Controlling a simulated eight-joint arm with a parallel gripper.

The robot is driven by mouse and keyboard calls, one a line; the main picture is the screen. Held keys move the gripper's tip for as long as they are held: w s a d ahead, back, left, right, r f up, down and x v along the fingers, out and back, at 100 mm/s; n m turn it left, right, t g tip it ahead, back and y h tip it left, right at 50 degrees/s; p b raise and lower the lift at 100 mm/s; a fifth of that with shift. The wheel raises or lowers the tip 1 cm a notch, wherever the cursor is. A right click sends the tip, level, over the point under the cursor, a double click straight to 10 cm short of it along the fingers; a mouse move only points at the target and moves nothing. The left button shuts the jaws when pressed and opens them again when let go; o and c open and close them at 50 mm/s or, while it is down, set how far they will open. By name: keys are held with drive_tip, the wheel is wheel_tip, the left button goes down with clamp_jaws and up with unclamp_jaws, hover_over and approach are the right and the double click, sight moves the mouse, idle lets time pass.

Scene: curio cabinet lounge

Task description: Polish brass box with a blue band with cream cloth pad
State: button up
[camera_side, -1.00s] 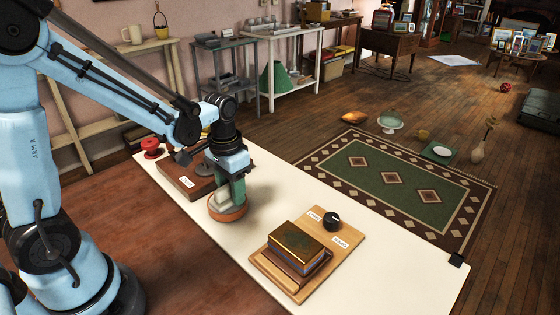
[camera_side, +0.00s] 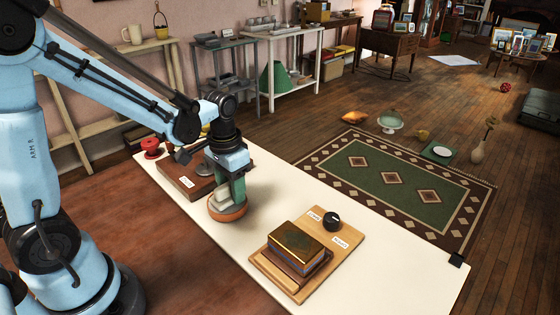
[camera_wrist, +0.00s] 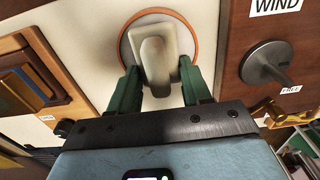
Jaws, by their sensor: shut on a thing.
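The cream cloth pad (camera_side: 221,201) stands in a round terracotta-rimmed dish (camera_side: 229,215) on the cream table. My gripper (camera_side: 231,190) points down over the dish, its green fingers shut on the pad. In the wrist view the pad (camera_wrist: 158,62) lies between the two fingertips (camera_wrist: 158,82), with the dish rim (camera_wrist: 124,42) around it. The brass box with a blue band (camera_side: 298,243) sits on a wooden board to the right of my gripper, apart from it. The box (camera_wrist: 22,82) also shows at the left of the wrist view, partly cut off.
The board (camera_side: 343,248) carries a black knob (camera_side: 332,221) and small labels. A brown wooden block (camera_side: 186,181) with a metal part and label stands close behind the dish, near a red spool-like thing (camera_side: 151,148).

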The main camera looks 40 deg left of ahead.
drive_tip(key=shift+r, duration=3.25)
